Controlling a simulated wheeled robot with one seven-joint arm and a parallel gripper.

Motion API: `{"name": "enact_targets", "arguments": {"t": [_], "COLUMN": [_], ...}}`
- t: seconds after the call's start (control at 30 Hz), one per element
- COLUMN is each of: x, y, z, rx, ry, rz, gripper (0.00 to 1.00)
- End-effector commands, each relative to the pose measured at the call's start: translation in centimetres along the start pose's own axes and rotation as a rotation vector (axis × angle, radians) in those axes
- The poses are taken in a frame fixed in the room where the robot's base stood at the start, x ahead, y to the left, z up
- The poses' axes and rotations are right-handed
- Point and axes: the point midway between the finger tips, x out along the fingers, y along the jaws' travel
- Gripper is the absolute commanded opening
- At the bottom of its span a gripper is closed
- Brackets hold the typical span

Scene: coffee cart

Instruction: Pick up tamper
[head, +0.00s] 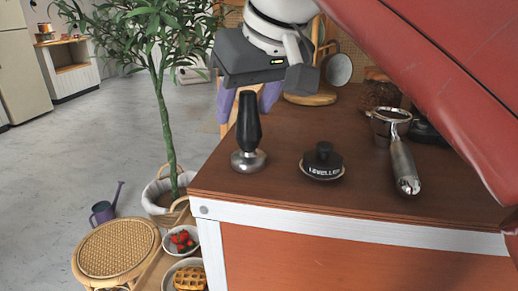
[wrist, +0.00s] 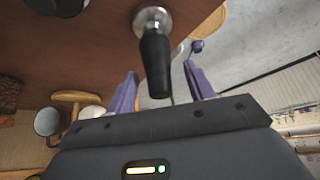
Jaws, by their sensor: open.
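The tamper (head: 248,133) stands upright near the left front corner of the brown cart top, with a black handle and a round metal base. In the wrist view the tamper (wrist: 156,62) shows with its handle end near the gap between the purple fingers. My gripper (head: 249,102) is open, just behind and above the tamper in the head view. In the wrist view my gripper (wrist: 160,82) has one finger on each side of the handle, apart from it. The fingers are partly hidden behind the handle in the head view.
A black leveller (head: 322,162) sits to the right of the tamper. A portafilter (head: 402,160) lies farther right. A wooden stand (head: 311,98) and a jar (head: 380,92) are at the back. A red panel (head: 440,75) overhangs the right side. A plant (head: 165,110) stands left of the cart.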

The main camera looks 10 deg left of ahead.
Motion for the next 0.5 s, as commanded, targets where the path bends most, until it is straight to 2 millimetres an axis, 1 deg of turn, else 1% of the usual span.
{"name": "enact_targets", "arguments": {"t": [0.1, 0.5], "x": [-0.04, -0.05], "y": [0.01, 0.02], "z": [-0.02, -0.02], "rx": [0.0, 0.0], "ry": [0.0, 0.0], "rz": [0.0, 0.0], "gripper": [0.53, 0.01]}}
